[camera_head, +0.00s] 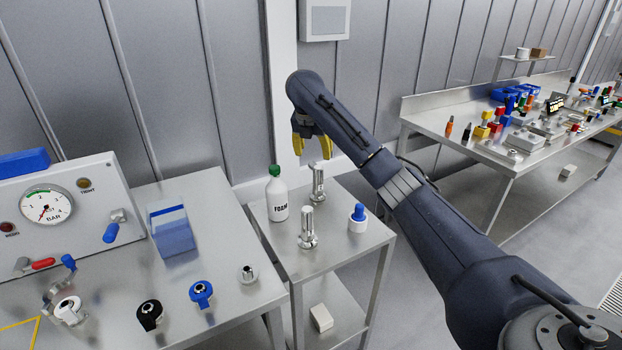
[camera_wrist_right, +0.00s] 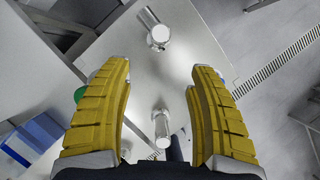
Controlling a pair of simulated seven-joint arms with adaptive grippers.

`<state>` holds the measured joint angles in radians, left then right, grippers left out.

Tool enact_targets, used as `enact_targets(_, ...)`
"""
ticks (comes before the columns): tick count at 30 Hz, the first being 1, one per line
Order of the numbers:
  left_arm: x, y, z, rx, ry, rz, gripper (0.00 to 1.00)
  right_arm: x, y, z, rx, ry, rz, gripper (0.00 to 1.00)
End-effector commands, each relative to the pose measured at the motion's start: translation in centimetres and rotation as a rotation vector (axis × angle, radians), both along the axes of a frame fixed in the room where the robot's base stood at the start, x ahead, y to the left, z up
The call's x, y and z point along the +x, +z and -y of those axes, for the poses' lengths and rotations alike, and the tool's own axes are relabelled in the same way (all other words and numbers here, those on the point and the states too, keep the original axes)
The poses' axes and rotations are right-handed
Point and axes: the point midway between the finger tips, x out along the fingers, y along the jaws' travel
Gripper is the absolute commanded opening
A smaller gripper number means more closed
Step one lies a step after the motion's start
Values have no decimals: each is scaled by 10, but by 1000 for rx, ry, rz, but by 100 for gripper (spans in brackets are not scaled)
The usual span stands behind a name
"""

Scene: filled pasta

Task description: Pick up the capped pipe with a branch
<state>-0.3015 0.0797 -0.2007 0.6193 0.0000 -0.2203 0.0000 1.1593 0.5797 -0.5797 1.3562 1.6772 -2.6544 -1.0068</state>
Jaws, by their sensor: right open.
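Two shiny metal pipe pieces stand upright on the small steel cart (camera_head: 343,250). The rear pipe piece (camera_head: 318,183) is beside the foam bottle, and the front pipe piece (camera_head: 307,228) is nearer to me. Both have a wider part low down; I cannot tell which has the branch. My right gripper (camera_head: 312,147) is open and empty, above and behind the rear piece. In the right wrist view, its yellow fingers (camera_wrist_right: 164,115) are spread apart. One metal piece (camera_wrist_right: 161,127) shows between them, and another (camera_wrist_right: 156,30) lies farther up. My left gripper is not in view.
The white foam bottle (camera_head: 277,198) with a green cap and a white jar with a blue top (camera_head: 357,217) flank the pieces. At left, a steel table holds a gauge panel (camera_head: 60,215), a blue bin (camera_head: 172,232) and several fittings. A cluttered bench stands at right.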

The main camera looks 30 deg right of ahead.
Motion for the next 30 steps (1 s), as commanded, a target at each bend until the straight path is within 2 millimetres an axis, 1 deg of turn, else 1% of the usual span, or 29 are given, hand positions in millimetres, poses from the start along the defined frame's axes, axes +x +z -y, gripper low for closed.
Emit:
enact_targets(5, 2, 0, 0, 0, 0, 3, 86, 5, -19, 4, 3, 1, -2, 59)
enact_targets(18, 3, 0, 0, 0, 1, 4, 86, 23, -85, 26, 1, -1, -3, 59)
enact_targets(24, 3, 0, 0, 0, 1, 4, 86, 29, -104, 31, 1, 0, -1, 59)
enact_targets(30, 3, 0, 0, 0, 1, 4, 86, 31, -111, 33, 0, 1, -1, 59)
